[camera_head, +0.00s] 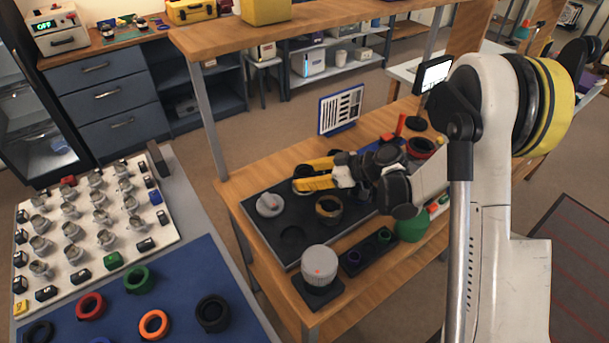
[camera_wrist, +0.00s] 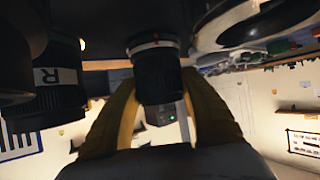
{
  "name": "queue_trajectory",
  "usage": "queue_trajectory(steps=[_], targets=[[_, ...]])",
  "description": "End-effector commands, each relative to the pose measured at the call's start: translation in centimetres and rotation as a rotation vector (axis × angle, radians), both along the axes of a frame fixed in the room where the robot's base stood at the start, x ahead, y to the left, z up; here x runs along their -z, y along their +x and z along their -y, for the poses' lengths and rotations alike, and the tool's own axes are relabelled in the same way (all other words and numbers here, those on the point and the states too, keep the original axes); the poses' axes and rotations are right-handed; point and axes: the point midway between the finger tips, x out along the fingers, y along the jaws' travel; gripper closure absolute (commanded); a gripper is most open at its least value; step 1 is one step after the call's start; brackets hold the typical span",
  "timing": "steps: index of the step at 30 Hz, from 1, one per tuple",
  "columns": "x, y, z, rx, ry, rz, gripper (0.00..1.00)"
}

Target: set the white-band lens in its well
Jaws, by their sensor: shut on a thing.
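My gripper (camera_head: 302,178), with yellow fingers, is over the back of the dark tray (camera_head: 262,233) on the wooden bench. In the wrist view its two fingers (camera_wrist: 159,92) are shut on a black ribbed lens (camera_wrist: 158,75) with a pale band and a small red mark, which I take for the white-band lens. The fingers mostly hide this lens in the head view. An empty round well (camera_head: 292,238) shows at the tray's front. Whether the lens touches the tray I cannot tell.
A grey round part (camera_head: 269,204) and a dark ring with a tan rim (camera_head: 328,208) stand in the tray. A grey ribbed cylinder (camera_head: 319,263) stands in front. In the wrist view, a dark lens marked R (camera_wrist: 55,85) is close on the left.

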Motion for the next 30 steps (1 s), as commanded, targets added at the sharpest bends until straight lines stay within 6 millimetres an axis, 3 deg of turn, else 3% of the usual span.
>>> queue_trajectory(steps=[8, 9, 10, 11, 22, 30], targets=[[0.6, 0.0, 0.0, 0.0, 0.001, 0.0, 0.91], [0.5, 0.0, 0.0, 0.0, 0.001, 0.0, 0.38], [0.5, 0.0, 0.0, 0.0, 0.001, 0.0, 0.29], [0.5, 0.0, 0.0, 0.0, 0.0, 0.0, 0.27], [0.3, -0.2, 0.5, 0.001, 0.0, 0.0, 0.27], [-2.3, -1.8, 4.9, 0.004, -0.001, 0.0, 0.27]])
